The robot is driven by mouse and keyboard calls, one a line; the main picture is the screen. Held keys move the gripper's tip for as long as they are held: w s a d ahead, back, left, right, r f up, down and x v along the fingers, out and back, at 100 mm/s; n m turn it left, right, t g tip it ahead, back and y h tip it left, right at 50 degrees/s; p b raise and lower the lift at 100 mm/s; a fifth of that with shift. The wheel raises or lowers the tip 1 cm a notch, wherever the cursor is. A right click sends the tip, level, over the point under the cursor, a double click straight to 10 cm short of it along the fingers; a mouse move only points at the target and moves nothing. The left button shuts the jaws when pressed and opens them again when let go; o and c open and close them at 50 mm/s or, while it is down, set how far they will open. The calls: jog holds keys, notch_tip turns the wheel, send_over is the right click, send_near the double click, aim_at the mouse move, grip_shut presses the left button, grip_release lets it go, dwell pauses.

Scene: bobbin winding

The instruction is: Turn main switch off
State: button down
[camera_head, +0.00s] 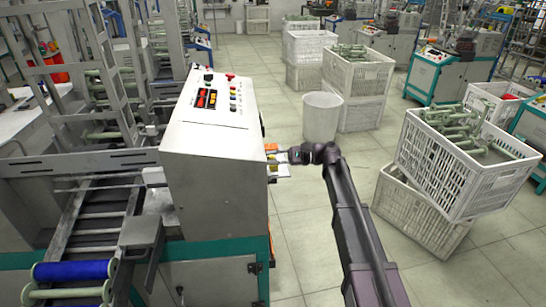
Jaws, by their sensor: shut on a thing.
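The grey control cabinet (212,165) stands left of centre, with a sloped panel of buttons and red displays on top. My arm reaches in from the lower right. My gripper (279,158) is at the cabinet's right side, small in the picture and partly hidden behind the cabinet's edge. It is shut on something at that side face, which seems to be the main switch. The switch itself is hidden by the cabinet edge and the gripper, so its position cannot be read. Small orange and yellow patches show beside the gripper.
A white bin (322,117) stands on the floor beyond my gripper. White crates of green bobbins (466,160) are stacked at the right. The winding machine's frame and rollers (75,270) fill the left. Tiled floor (325,270) is clear in between.

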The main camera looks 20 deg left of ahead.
jog(key=n, duration=0.2)
jog(key=f+n, duration=0.1)
jog(key=n+b, duration=0.1)
jog(key=n, duration=0.1)
jog(key=shift+s+d+f+n, duration=0.1)
jog(key=shift+s+f+n, duration=0.05)
jog(key=shift+s+n, duration=0.15)
jog(key=shift+f+n+b, duration=0.15)
jog(key=shift+n, duration=0.8)
jog(key=shift+f+n+b, duration=0.15)
jog(key=shift+n, duration=0.8)
jog(key=shift+w, duration=0.1)
jog(key=c, duration=0.7)
grip_release()
jog(key=shift+o, duration=0.5)
